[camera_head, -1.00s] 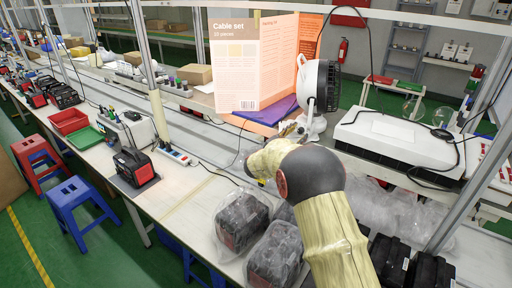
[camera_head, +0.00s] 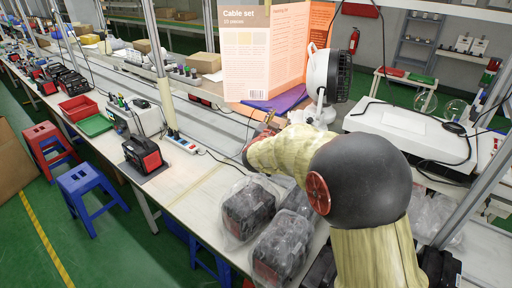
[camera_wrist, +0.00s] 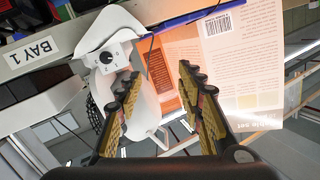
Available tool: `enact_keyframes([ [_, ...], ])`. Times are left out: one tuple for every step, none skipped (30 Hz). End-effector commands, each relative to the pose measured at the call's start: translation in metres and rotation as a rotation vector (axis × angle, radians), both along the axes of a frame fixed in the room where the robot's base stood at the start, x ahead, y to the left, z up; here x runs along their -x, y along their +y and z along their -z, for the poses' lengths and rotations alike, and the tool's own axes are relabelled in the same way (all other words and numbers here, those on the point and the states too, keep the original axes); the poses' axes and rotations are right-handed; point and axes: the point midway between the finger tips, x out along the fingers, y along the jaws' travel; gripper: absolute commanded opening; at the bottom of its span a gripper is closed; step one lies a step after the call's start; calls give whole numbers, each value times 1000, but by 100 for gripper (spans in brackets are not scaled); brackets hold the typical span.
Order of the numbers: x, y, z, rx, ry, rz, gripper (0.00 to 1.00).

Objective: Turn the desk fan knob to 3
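The white desk fan (camera_head: 319,113), with a black grille, stands on the shelf behind the bench. In the wrist view the fan (camera_wrist: 115,27) appears at upper left, with its dark round knob (camera_wrist: 107,57) on a white housing. Small markings surround the knob; its setting is too small to read surely. My gripper (camera_wrist: 160,72) is open and empty, its two yellow-and-black fingers apart. The knob lies to the left of the fingertips in that view, and neither finger visibly touches it. In the head view my arm mostly hides the gripper.
A large orange-and-cream cable set sheet (camera_head: 262,55) stands beside the fan, above a purple folder (camera_head: 290,98). A white box-shaped device (camera_head: 410,132) with a black cable lies to the right. Plastic-wrapped dark items (camera_head: 283,240) crowd the bench below my arm. A BAY 1 label (camera_wrist: 27,54) is at left.

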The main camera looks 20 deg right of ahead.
Motion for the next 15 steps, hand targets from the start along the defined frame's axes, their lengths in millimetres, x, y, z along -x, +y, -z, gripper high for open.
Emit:
enact_keyframes([
  [4,7,-5,-10,4,-37,38],
  [5,11,-7,-16,9,-60,38],
  [8,17,-10,-24,16,-90,38],
  [10,22,-12,-31,23,-113,38],
  [12,27,-14,-35,29,-133,38],
  [16,32,-15,-41,38,-160,38],
  [18,36,-18,-45,43,-180,38],
  [21,41,-19,-50,50,-199,38],
  [26,46,-21,-55,60,-225,38],
  [29,51,-22,-59,68,-244,38],
  [33,55,-22,-62,78,-264,38],
  [38,61,-24,-67,87,-288,38],
  [41,64,-24,-69,95,-304,38],
  [45,67,-24,-72,103,-320,38],
  [50,72,-25,-75,114,-340,38],
])
